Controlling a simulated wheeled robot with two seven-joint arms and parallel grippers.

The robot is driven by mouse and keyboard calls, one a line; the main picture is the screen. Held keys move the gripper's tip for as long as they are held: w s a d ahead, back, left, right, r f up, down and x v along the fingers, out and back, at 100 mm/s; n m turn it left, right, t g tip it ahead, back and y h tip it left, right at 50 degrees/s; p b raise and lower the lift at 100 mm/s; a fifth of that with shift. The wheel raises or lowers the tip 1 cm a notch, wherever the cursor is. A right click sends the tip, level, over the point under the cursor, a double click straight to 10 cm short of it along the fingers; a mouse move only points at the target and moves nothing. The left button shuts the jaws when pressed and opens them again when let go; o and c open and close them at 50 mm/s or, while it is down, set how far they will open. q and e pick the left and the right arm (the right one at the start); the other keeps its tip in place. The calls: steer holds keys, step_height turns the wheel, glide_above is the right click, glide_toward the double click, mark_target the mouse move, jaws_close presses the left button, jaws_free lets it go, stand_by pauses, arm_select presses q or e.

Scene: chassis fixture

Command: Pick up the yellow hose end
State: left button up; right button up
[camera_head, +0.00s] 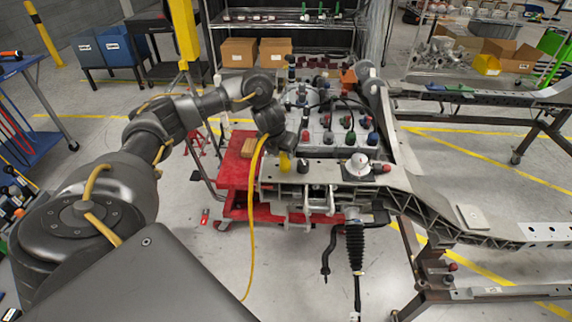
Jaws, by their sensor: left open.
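A bright yellow piece (285,162), which looks like the yellow hose end, shows just below my left gripper (286,148), above the near edge of the chassis fixture. A long yellow hose (249,215) hangs beside the wrist and runs down to the floor. I cannot tell whether it joins that piece. My left arm comes in from the left, with its wrist bent down. The left gripper is open; its fingers are small, dark and partly hidden, so contact with the yellow piece cannot be made out. My right gripper is out of view.
The grey chassis frame (398,178) spreads right, with a white round part (358,163) and several coloured knobs near the gripper. A red cart (232,175) stands under the fixture. Shelves and cardboard boxes (238,52) are at the back.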

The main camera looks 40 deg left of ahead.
mark_target(284, 155)
arm_select(q)
steer(key=shift+w+f, duration=0.15)
steer(key=shift+f, duration=0.2)
steer(key=shift+w+f, duration=0.1)
steer(key=shift+f, duration=0.45)
steer(key=shift+w+f, duration=0.2)
steer(key=shift+f, duration=0.1)
steer(key=x, duration=0.3)
steer(key=shift+w+a+f, duration=0.1)
steer(key=shift+w, duration=0.05)
steer(key=c, duration=0.8)
